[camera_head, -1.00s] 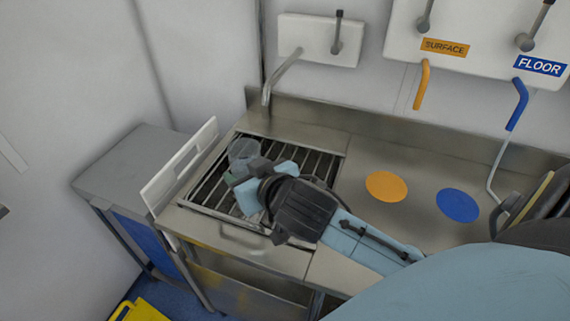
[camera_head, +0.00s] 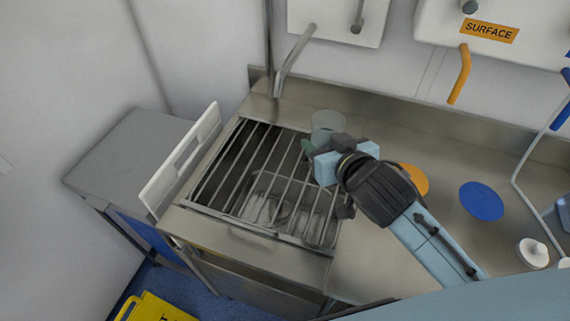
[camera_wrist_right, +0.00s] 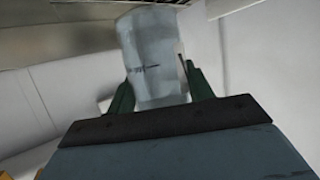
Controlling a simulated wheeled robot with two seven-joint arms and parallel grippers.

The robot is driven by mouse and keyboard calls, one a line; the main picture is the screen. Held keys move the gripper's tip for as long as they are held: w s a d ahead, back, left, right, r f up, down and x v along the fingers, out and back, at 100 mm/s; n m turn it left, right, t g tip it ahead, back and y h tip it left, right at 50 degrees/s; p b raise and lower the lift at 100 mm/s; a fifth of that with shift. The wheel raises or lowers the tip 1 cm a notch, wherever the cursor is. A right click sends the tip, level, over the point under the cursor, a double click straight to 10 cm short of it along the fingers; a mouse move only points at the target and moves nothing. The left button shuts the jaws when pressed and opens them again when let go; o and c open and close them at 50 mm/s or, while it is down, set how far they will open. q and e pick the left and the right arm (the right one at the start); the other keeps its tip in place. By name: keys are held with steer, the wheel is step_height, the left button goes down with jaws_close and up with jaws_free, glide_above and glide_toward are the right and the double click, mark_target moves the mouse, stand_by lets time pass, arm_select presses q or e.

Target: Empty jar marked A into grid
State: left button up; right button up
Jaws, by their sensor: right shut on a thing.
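My right gripper (camera_head: 318,150) is shut on a clear, cloudy jar (camera_head: 327,122). The jar looks roughly upright and is held above the back right corner of the metal grid (camera_head: 232,222), near the steel worktop. In the right wrist view the jar (camera_wrist_right: 155,60) stands between the two dark green fingers of my right gripper (camera_wrist_right: 156,90). A small dark mark shows on its side, but I cannot read a letter. Clear, pale shapes show at the grid's front right; I cannot tell what they are or whether they lie below the bars. My left gripper is not in view.
A white board (camera_head: 180,165) stands along the grid's left side. A tap (camera_head: 293,60) rises behind it. On the worktop to the right are an orange disc (camera_head: 414,179), a blue disc (camera_head: 481,201) and a white-lidded item (camera_head: 532,253).

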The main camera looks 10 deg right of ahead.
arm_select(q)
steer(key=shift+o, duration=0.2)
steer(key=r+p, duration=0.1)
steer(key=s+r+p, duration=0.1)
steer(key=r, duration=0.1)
arm_select(e)
steer(key=a+f+n+g+y+p, duration=0.1)
steer(key=a+f+n+y, duration=0.1)
steer(key=a, duration=0.2)
steer(key=a+f+n+g+y+p, duration=0.1)
steer(key=a+f+n+y, duration=0.1)
steer(key=a+f, duration=0.1)
steer(key=s+a+f+n+y+p, duration=0.1)
steer(key=a+f+n+y, duration=0.1)
steer(key=a, duration=0.4)
steer(key=shift+a+f+g+y, duration=0.1)
steer(key=shift+f+g+y, duration=0.35)
steer(key=shift+y, duration=0.15)
steer(key=shift+s+a+f+n+p, duration=0.1)
steer(key=shift+a+f+n+p, duration=0.35)
steer(key=shift+a+p, duration=0.1)
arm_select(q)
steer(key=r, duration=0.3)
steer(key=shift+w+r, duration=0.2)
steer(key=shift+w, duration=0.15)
arm_select(e)
steer(key=shift+r, duration=0.1)
